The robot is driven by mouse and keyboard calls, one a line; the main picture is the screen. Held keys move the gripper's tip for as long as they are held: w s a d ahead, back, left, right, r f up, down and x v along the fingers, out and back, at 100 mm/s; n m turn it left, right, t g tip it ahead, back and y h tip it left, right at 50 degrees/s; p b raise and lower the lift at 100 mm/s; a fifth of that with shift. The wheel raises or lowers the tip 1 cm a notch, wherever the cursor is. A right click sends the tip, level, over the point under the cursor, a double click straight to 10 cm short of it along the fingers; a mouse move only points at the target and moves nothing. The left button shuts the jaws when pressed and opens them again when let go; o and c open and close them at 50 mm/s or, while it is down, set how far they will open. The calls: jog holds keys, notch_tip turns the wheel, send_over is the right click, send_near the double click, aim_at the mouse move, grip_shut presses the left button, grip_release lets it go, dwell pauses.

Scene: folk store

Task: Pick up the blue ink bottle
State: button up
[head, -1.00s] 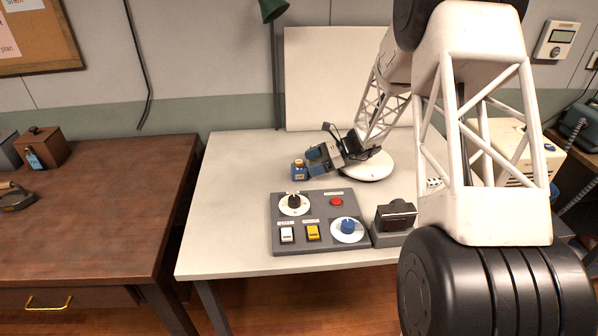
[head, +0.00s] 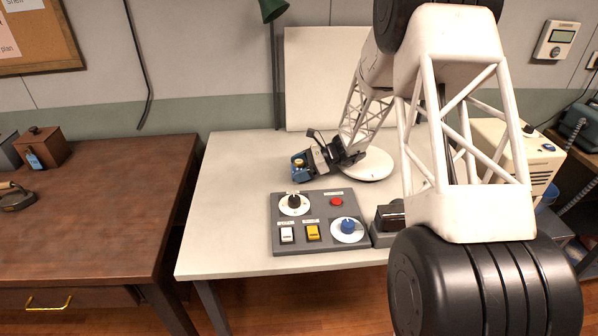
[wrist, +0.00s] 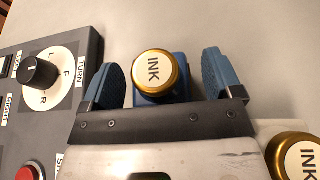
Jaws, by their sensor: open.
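The blue ink bottle (wrist: 163,101) has a gold-rimmed cap with a white INK label and stands upright on the white table. In the wrist view it sits between the two blue finger pads of my gripper (wrist: 166,80), which is open, with a visible gap to the right pad. The cap hides most of the bottle's body. In the head view the bottle (head: 298,163) is at the far end of my gripper (head: 302,171), partly covered by the fingers.
A second INK cap (wrist: 296,158) shows at the wrist view's lower right corner, its body out of sight. A grey control panel (head: 320,243) with dials, switches and a red button lies in front of the gripper. The table's left part (head: 235,190) is clear.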

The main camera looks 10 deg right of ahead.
aim_at(299, 161)
dwell(0.5)
jog(key=c, duration=1.1)
jog(key=shift+o, duration=0.2)
jog(key=shift+r, duration=5)
